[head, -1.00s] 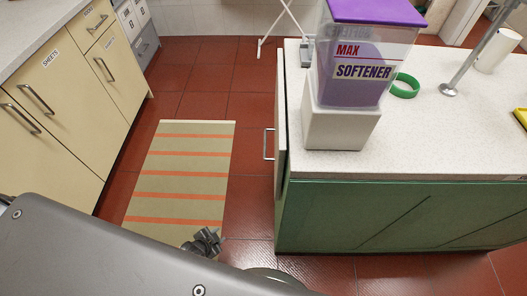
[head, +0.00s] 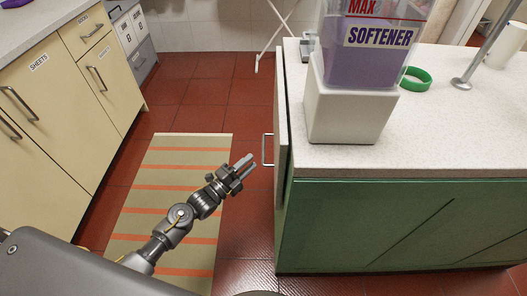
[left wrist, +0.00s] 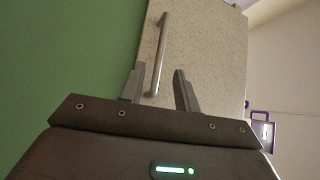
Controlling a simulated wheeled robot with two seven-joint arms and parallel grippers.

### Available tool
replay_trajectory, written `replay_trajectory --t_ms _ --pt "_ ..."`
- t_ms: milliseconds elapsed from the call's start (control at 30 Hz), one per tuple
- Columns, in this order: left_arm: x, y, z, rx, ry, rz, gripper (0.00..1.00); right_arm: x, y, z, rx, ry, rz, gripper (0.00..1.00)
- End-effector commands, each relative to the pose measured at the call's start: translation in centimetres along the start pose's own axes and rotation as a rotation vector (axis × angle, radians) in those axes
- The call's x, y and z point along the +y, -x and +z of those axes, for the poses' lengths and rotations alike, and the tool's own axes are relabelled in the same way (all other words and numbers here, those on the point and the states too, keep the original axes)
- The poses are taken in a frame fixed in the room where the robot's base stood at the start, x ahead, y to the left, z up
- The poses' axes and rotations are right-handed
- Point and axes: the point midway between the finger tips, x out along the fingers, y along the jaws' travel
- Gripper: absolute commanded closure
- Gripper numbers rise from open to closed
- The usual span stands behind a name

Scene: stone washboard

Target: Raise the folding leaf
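The folding leaf (head: 282,140) hangs down against the left side of the green counter, seen nearly edge-on in the head view. Its metal bar handle (head: 267,150) sticks out to the left. In the left wrist view the leaf is a speckled pale panel (left wrist: 205,50), with the handle (left wrist: 158,55) ahead of the fingers. My left gripper (head: 249,163) is just left of and below the handle in the head view. Its two fingers (left wrist: 158,88) are apart, with the handle's near end showing between them. I cannot tell whether they touch it. My right gripper is out of view.
A softener container (head: 372,60) stands on a white block (head: 345,108) near the counter's left edge. A striped mat (head: 180,190) lies on the red floor, with cream cabinets (head: 60,95) at the left.

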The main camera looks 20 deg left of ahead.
Motion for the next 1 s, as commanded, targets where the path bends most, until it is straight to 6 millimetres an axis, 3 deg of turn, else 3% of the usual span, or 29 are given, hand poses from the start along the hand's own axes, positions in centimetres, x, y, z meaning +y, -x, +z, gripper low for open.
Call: replay_trajectory --t_ms 200,400,800,1000 --pt "0.0 -4.2 0.0 -0.002 0.002 -0.002 0.68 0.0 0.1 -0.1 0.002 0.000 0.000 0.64" --pt "0.1 -6.7 0.1 -0.001 0.002 0.000 0.68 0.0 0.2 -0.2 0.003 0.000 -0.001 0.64" --pt "0.1 -7.5 0.1 -0.002 0.001 0.001 0.68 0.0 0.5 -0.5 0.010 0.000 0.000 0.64" --pt "0.1 -7.5 0.1 -0.002 0.001 0.001 0.91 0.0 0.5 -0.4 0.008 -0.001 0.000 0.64"
